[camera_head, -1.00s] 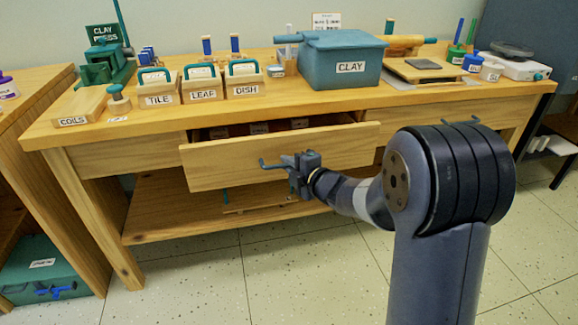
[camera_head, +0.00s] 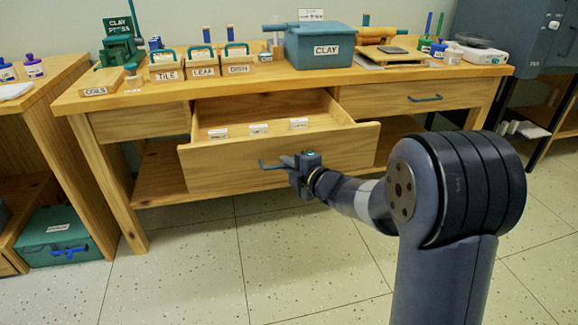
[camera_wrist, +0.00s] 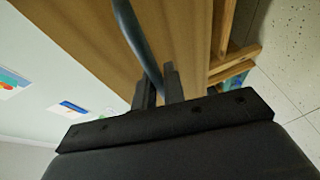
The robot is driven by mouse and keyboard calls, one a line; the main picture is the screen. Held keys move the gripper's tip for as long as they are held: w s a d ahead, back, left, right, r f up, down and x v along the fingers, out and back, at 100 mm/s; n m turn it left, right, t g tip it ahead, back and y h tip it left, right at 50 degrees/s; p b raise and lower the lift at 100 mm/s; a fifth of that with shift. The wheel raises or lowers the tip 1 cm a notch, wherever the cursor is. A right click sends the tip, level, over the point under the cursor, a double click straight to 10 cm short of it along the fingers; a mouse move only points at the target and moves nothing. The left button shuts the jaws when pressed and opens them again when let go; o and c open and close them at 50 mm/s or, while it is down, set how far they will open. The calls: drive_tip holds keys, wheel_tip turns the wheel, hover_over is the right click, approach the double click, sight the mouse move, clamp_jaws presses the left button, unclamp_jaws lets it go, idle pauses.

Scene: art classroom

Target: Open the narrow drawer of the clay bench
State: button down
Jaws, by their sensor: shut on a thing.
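The clay bench (camera_head: 150,104) is a wooden bench with drawers below its top. One drawer (camera_head: 225,168) stands well open, its inside and labelled dividers (camera_head: 258,129) in view. My gripper (camera_head: 291,163) is at its front and shut on the dark bar handle (camera_head: 268,165). In the wrist view the handle (camera_wrist: 139,45) runs between my fingers (camera_wrist: 160,88), in front of the wooden drawer face (camera_wrist: 190,35). A second drawer (camera_head: 400,98) at the right is shut, with its own bar handle (camera_head: 425,98).
The bench top holds a teal clay bin (camera_head: 320,47), labelled boxes (camera_head: 203,65) and a green press (camera_head: 120,48). A lower shelf (camera_head: 160,180) is under the drawers. Another wooden unit (camera_head: 60,130) stands at the left. The floor (camera_head: 190,270) in front is clear.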

drive_tip(key=c, duration=1.8)
unclamp_jaws()
drive_tip(key=p+v, duration=0.2)
drive_tip(key=v, duration=0.8)
drive_tip(key=shift+s+d+p, duration=0.25)
drive_tip(key=shift+s+p, duration=0.05)
drive_tip(key=shift+p, duration=0.05)
